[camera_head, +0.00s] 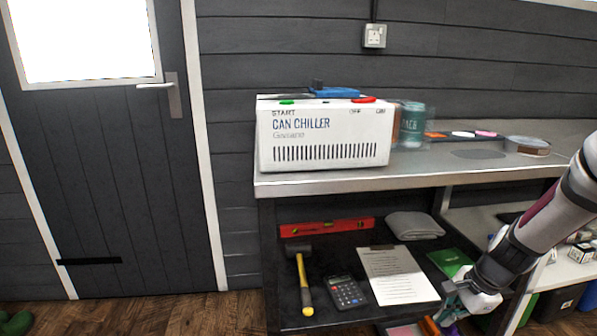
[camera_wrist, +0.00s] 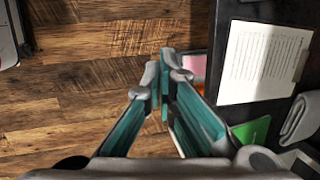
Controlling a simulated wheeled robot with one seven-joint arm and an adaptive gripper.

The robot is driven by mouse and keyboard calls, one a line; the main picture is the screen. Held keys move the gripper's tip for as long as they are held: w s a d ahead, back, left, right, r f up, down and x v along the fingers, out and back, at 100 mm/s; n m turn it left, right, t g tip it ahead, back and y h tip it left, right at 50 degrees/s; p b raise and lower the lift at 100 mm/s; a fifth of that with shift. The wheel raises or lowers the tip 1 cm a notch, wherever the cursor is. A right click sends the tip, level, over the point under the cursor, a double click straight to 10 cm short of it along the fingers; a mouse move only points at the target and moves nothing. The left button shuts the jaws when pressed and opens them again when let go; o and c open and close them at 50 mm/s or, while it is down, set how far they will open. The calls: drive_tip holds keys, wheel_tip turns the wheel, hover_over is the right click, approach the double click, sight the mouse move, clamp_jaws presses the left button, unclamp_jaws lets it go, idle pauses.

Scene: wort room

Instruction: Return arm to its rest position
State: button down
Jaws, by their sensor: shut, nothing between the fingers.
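My gripper (camera_head: 447,314) is in the lower right of the head view, in front of the bench's lower shelf, and points downward. My arm comes in from the right edge. In the wrist view the fingertips of my gripper (camera_wrist: 165,72) meet, with nothing held between them. Below them is the wooden floor, with the shelf to the right.
The lower shelf holds a mallet (camera_head: 303,280), calculator (camera_head: 346,292), clipboard (camera_head: 398,275), red level (camera_head: 326,227) and grey cloth (camera_head: 414,226).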

drive_tip(key=s+a+r+n+g+h, duration=0.1)
drive_tip(key=s+a+r+n, duration=0.5)
drive_tip(key=r, duration=0.3)
drive_tip(key=s+a+r+n+g, duration=0.1)
drive_tip(key=s+a+r+n, duration=0.2)
drive_tip(key=s+a+r, duration=0.5)
drive_tip(key=s+a+r+n+h, duration=0.1)
drive_tip(key=s+a+r+n, duration=0.2)
drive_tip(key=s, duration=0.6)
drive_tip(key=s+a+r+n, duration=0.1)
drive_tip(key=s+r+n, duration=0.35)
drive_tip(key=s, duration=0.55)
wheel_tip(320, 180, up, 30)
drive_tip(key=t+p, duration=0.3)
drive_tip(key=p, duration=2.6)
drive_tip(key=shift+w+d+n+t+p, duration=0.25)
drive_tip(key=shift+d+n+t+p, duration=0.05)
drive_tip(key=shift+n, duration=0.05)
